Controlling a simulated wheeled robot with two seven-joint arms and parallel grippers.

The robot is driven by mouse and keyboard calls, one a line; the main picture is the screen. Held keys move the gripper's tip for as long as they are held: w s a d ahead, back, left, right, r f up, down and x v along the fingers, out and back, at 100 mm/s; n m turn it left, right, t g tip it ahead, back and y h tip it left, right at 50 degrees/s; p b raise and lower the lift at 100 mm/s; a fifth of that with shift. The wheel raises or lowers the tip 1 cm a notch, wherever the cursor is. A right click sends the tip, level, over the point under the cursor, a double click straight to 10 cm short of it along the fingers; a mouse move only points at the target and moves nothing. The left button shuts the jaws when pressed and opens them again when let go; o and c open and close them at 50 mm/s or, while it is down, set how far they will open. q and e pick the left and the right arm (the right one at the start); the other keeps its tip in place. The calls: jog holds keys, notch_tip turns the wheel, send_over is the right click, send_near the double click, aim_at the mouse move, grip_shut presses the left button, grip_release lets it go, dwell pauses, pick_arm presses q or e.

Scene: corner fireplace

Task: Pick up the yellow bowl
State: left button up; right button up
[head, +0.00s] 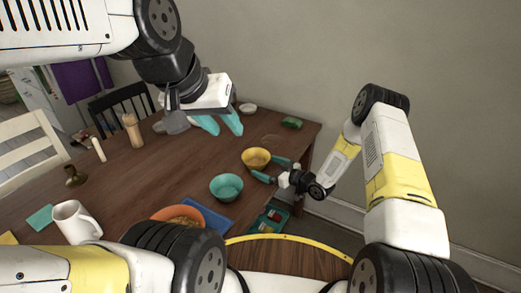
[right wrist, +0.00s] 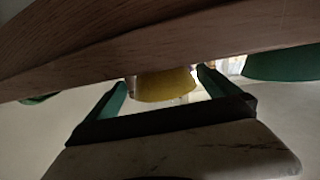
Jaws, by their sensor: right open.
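The yellow bowl (head: 256,158) stands upright on the wooden table (head: 160,175), toward its right side. My right gripper (head: 271,169) is open at the near right side of the bowl, low over the table, its teal fingers pointing at it. In the right wrist view the yellow bowl (right wrist: 165,86) shows between the two spread fingers (right wrist: 162,86), beyond them. I cannot tell whether a finger touches it. My left gripper (head: 220,128) is open and empty, above the far part of the table, left of the bowl.
A teal bowl (head: 226,187) stands close to the yellow bowl, nearer me. A wall lies beyond the table's right side.

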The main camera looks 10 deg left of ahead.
aim_at(249, 159)
jog(key=x, duration=0.6)
jog(key=shift+a+r, duration=0.15)
jog(key=shift+a, duration=0.1)
jog(key=shift+c, duration=0.4)
jog(key=c, duration=1.3)
